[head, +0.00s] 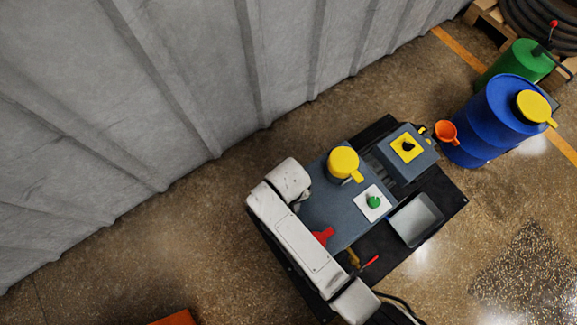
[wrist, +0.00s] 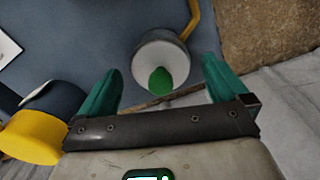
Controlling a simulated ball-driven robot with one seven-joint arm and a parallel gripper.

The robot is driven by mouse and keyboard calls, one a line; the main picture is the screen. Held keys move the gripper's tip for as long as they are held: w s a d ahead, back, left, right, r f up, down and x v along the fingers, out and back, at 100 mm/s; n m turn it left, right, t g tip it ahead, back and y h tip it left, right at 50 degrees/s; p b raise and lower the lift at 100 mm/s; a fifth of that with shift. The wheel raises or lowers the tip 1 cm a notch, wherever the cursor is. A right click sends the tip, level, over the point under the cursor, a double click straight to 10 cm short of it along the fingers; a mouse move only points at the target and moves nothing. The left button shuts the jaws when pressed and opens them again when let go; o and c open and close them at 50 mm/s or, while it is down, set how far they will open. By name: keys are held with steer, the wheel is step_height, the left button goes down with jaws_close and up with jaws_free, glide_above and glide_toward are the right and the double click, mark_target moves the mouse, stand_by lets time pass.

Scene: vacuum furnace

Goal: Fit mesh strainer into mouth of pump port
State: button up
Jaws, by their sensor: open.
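In the wrist view my gripper (wrist: 161,65) is open, with one teal finger on each side of the picture. Between and beyond its fingertips is a pale, round piece (wrist: 150,53) with a rounded green tip (wrist: 160,80) at its near edge. A yellow bent rod (wrist: 192,15) rises beside it. I cannot tell whether the pale piece is the strainer, the pump port, or both together, nor whether the fingers touch it. No mesh can be made out. In the head view the white arm hides this spot, and my gripper's fingers cannot be made out.
A yellow cap (head: 343,162) stands on the blue-grey machine top (head: 325,200), beside a green knob (head: 373,202) on a white plate. A grey tray (head: 416,220) and red lever (head: 323,236) are near. A blue drum (head: 485,130) and orange funnel (head: 446,131) stand upper right; a ribbed grey wall (head: 200,70) is behind.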

step_height(320, 180, up, 11)
steer(key=p, duration=0.2)
steer(key=shift+p, duration=0.35)
steer(key=shift+f, duration=0.15)
stand_by(0.3)
